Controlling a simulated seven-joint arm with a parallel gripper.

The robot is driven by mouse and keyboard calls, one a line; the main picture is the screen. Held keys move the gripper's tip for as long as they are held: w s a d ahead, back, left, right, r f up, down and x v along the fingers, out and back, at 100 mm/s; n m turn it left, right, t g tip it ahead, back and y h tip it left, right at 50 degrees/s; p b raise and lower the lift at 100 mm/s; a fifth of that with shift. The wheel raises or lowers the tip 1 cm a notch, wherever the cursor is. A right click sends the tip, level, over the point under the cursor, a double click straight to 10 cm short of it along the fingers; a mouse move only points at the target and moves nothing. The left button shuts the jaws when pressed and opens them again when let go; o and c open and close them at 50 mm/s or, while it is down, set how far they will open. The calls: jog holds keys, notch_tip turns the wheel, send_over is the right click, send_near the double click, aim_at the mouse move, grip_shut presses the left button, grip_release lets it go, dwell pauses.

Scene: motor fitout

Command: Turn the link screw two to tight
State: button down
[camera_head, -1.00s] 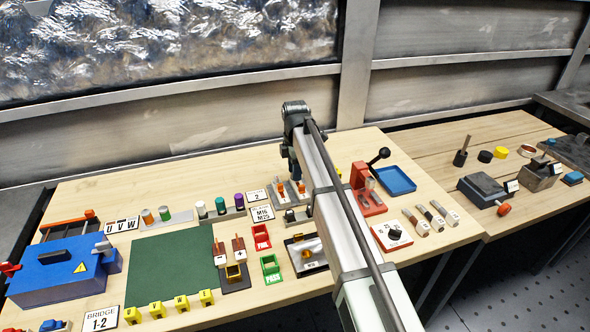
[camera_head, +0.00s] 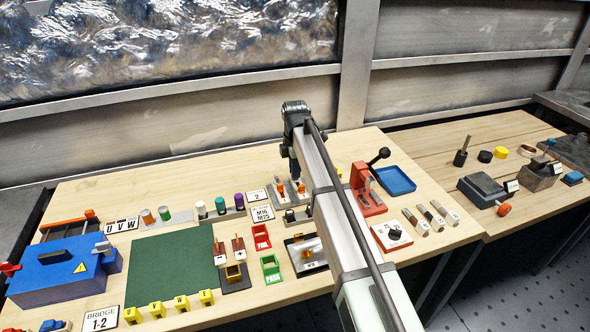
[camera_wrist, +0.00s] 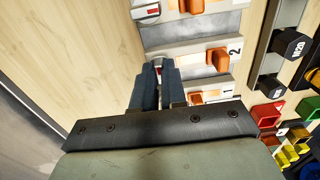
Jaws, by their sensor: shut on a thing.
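My gripper (camera_wrist: 158,72) reaches down to a grey metal link plate in the wrist view. Its two dark fingers are shut on link screw two (camera_wrist: 158,64), a small pale head with a red mark, mostly hidden between them. An orange link (camera_wrist: 217,58) beside the numeral 2 lies just right of the fingers. In the head view my gripper hangs over the orange links (camera_head: 301,187) at the back of the table, and my arm hides part of that area. The angle of the gripped screw is hard to tell.
Another pale screw head (camera_wrist: 146,12) with a red mark sits further up the plate. Dark hex pieces (camera_wrist: 289,43) stand to the right. A red lever press (camera_head: 368,190) and a blue tray (camera_head: 396,180) stand right of my arm. The green mat (camera_head: 172,262) is bare.

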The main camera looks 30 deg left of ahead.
jog(key=shift+m, duration=0.3)
jog(key=m, duration=0.3)
jog(key=shift+m, duration=0.4)
jog(key=m, duration=0.4)
jog(key=shift+m, duration=0.3)
jog(key=m, duration=0.4)
jog(key=shift+m, duration=2.2)
jog(key=c, duration=1.2)
grip_release()
jog(key=shift+r, duration=0.1)
